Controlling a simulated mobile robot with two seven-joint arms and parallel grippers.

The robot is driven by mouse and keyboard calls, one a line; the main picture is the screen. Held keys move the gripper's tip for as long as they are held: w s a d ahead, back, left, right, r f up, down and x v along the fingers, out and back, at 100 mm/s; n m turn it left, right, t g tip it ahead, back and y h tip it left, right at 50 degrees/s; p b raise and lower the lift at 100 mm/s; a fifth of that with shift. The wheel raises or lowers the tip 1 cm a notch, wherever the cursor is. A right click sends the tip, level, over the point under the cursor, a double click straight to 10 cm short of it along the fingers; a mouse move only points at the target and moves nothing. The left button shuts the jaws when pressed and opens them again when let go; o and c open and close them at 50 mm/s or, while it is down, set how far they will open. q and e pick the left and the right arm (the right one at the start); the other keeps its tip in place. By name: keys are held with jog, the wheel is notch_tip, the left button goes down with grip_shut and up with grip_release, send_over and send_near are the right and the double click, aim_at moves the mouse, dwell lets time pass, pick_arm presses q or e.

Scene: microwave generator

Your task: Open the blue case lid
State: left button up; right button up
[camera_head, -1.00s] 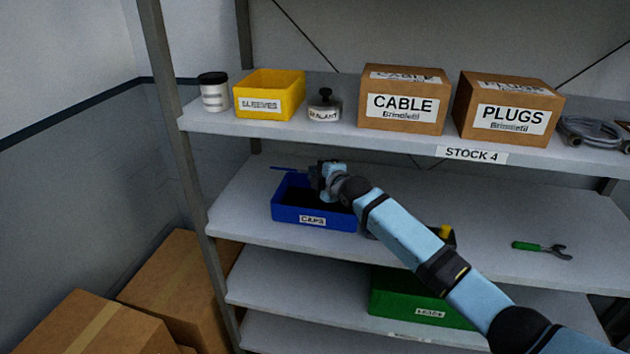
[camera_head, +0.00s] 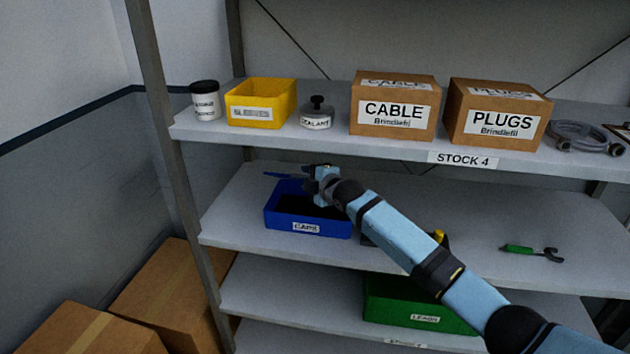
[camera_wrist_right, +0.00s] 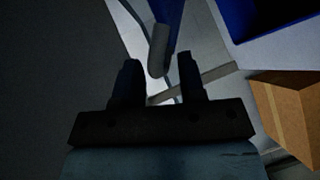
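The blue case (camera_head: 283,224), labelled CAPS, stands on the second shelf in the head view. Its top shows a dark, open inside. A thin blue strip (camera_head: 284,175), which looks like its lid seen edge-on, sticks out left of my right gripper (camera_head: 313,180) above the case's back edge. In the right wrist view the gripper (camera_wrist_right: 159,70) has its fingers apart. A blue piece (camera_wrist_right: 171,22) with a grey rounded end (camera_wrist_right: 159,48) reaches between them; I cannot tell whether they touch it. A blue case wall (camera_wrist_right: 238,28) shows at upper right. My left gripper is out of view.
The upper shelf (camera_head: 330,144) above holds a yellow bin (camera_head: 260,102), a jar, and cable and plugs boxes. A green-handled tool (camera_head: 530,252) lies to the right. A green bin (camera_head: 415,313) stands below. My arm partly covers a dark item with yellow (camera_head: 440,238).

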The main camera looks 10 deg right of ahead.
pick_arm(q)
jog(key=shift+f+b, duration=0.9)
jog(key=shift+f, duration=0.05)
pick_arm(e)
jog(key=v, duration=1.4)
jog(key=shift+w, duration=0.15)
jog(key=shift+c, duration=0.5)
